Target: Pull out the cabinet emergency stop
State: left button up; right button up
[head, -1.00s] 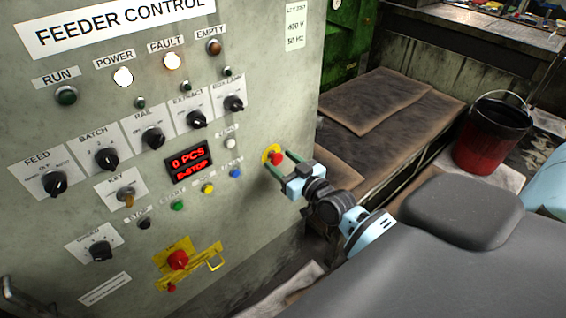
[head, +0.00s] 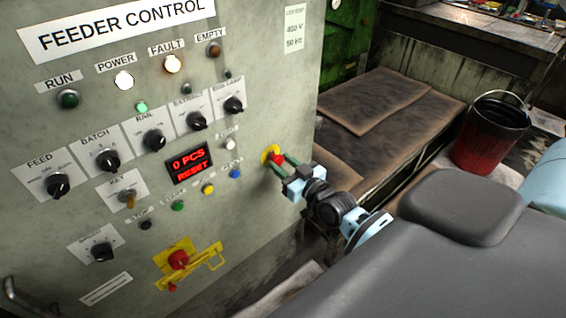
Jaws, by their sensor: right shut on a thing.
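The cabinet emergency stop (head: 277,159) is a red mushroom button on a yellow backing, near the right edge of the grey feeder control cabinet (head: 235,275). My right gripper (head: 281,163) is at the button, its fingers shut around the red head. The small display (head: 189,163) on the cabinet reads "0 PCS" and "RESET" in red. My left gripper is not in view.
A red rotary switch (head: 178,260) on a yellow plate sits low on the cabinet. Rows of knobs, lamps and buttons cover the panel. A red and black bucket (head: 490,135) stands at the right, beside brown mats (head: 390,100).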

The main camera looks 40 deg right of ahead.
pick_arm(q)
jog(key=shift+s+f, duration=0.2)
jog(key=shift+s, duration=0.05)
pick_arm(e)
jog(key=o, duration=1.1)
jog(key=shift+s, duration=0.15)
jog(key=shift+c, duration=0.2)
jog(key=s, duration=0.7)
jog(key=shift+s+d, duration=0.3)
jog(key=shift+s, duration=0.1)
